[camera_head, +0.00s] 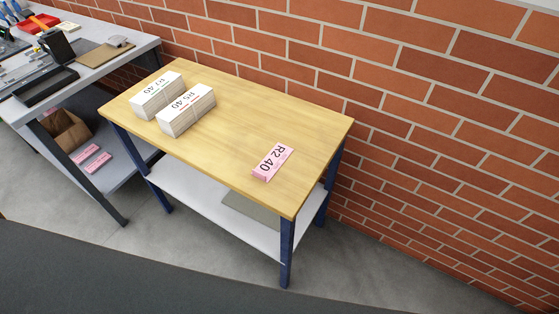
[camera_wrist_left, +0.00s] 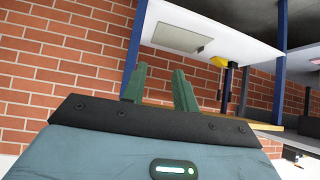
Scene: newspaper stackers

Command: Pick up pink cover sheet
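The pink cover sheet (camera_head: 273,161), printed "R2 40", lies flat near the front right of the wooden table (camera_head: 230,120) in the head view. The wooden table edge shows behind the fingers there, but the pink sheet does not. Neither gripper shows in the head view. My right gripper is not in view.
Two white paper stacks (camera_head: 157,96) (camera_head: 186,110) stand at the table's left end. The brick wall (camera_head: 430,120) runs behind. The table's middle is clear.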

